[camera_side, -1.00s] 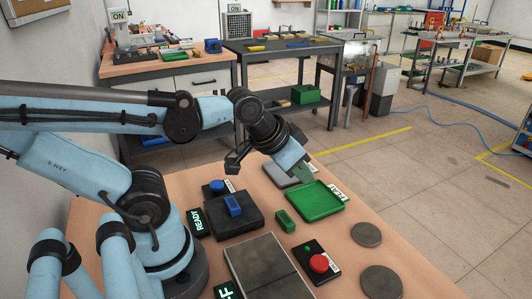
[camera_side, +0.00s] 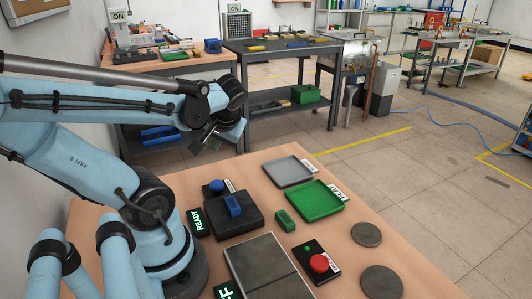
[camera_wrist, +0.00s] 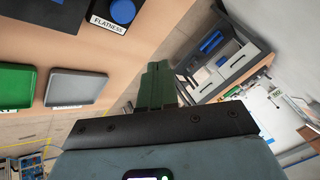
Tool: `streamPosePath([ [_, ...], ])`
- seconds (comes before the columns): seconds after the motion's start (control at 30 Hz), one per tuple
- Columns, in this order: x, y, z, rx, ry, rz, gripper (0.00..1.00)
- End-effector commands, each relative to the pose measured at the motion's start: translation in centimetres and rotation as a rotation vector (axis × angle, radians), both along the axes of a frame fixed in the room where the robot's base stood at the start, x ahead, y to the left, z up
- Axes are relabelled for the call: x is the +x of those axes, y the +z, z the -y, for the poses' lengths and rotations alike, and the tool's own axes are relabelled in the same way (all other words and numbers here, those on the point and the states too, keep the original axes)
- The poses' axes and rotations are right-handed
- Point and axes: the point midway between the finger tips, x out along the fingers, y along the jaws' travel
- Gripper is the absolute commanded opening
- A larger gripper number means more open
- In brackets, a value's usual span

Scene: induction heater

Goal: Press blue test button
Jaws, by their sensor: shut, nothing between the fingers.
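The blue button (camera_side: 216,186) is a round knob on a black base near the left side of the table. It also shows at the top of the wrist view (camera_wrist: 122,11), beside a white label reading FLATNESS. My gripper (camera_wrist: 157,85) has green fingers, which are together with nothing between them. In the side view its fingers are largely hidden by the wrist, which is raised behind the table's far left part. The gripper is clear of the button, and in the wrist view the fingers point to the right of it.
A blue block (camera_side: 233,205) sits on a black box (camera_side: 242,222) right beside the button. A grey tray (camera_side: 287,171), a green tray (camera_side: 314,202) and a green block (camera_side: 286,220) lie to the right. A red button (camera_side: 319,263) is nearer the front. A READY display (camera_side: 197,222) is lit.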

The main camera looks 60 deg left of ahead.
Motion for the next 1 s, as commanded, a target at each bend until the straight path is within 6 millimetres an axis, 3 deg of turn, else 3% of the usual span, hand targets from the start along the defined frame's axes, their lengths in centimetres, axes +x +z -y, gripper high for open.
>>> streamPosePath([
  [0.57, -0.6, -0.2, -0.5, 0.017, 0.039, -0.009, 0.0],
  [1.0, -0.5, -4.2, -0.5, 0.017, 0.038, -0.009, 0.0],
])
